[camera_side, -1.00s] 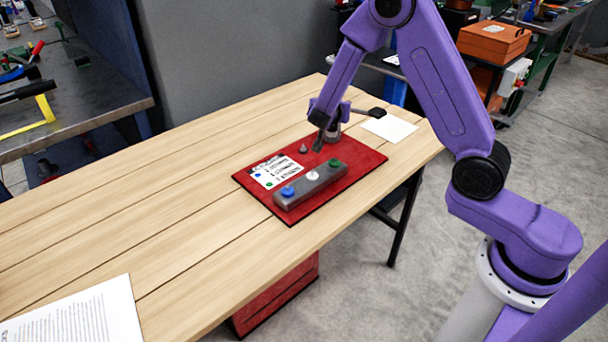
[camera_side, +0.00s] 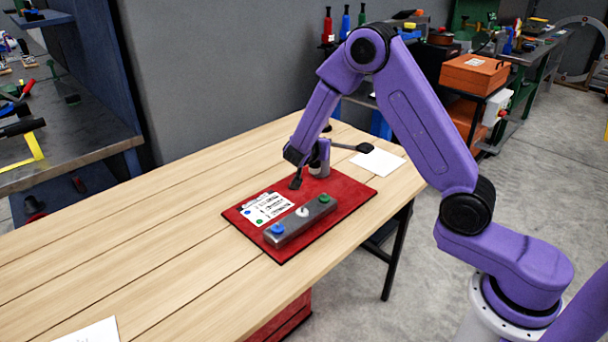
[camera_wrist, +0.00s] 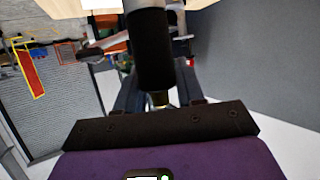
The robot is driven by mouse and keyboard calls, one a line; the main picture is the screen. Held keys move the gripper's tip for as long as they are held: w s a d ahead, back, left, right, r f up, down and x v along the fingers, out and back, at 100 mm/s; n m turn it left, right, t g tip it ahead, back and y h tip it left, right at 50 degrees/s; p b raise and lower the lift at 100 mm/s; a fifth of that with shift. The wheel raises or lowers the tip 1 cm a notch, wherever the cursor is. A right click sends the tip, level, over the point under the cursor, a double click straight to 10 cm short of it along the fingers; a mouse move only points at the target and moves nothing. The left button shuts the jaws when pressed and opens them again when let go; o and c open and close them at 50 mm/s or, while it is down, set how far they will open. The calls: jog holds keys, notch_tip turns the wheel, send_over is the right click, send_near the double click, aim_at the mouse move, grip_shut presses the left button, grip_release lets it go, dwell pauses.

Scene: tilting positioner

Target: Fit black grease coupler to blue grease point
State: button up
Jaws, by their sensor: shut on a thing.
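The grey block (camera_side: 303,222) lies on the red mat (camera_side: 345,197), with a blue grease point (camera_side: 277,230) at its near left end, a white one (camera_side: 302,212) in the middle and a green one (camera_side: 324,199) at the far right. My gripper (camera_side: 295,172) is over the far part of the mat, behind the block and apart from the blue point. In the wrist view the black coupler (camera_wrist: 152,50) stands between my gripper's (camera_wrist: 158,90) dark fingers, which are shut on it. In the side view it is too small to tell clearly from the fingers.
A grey upright cylinder (camera_side: 323,160) stands close to the right of my gripper, near a dark-ended lever (camera_side: 364,148). A white label card (camera_side: 266,208) lies on the mat, and a blank sheet (camera_side: 380,163) behind it.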

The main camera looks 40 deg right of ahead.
jog(key=a+m+g+h, duration=0.1)
jog(key=a+m+g, duration=0.15)
jog(key=a, duration=0.45)
jog(key=m+g, duration=0.3)
send_over(282, 224)
jog(key=shift+n+h, duration=0.25)
jog(key=shift+h, duration=0.15)
jog(key=shift+f, duration=3.8)
jog(key=shift+f, duration=1.15)
jog(key=o, duration=1.2)
jog(key=v, duration=1.7)
jog(key=shift+a, duration=0.25)
jog(key=shift+w+r, duration=0.1)
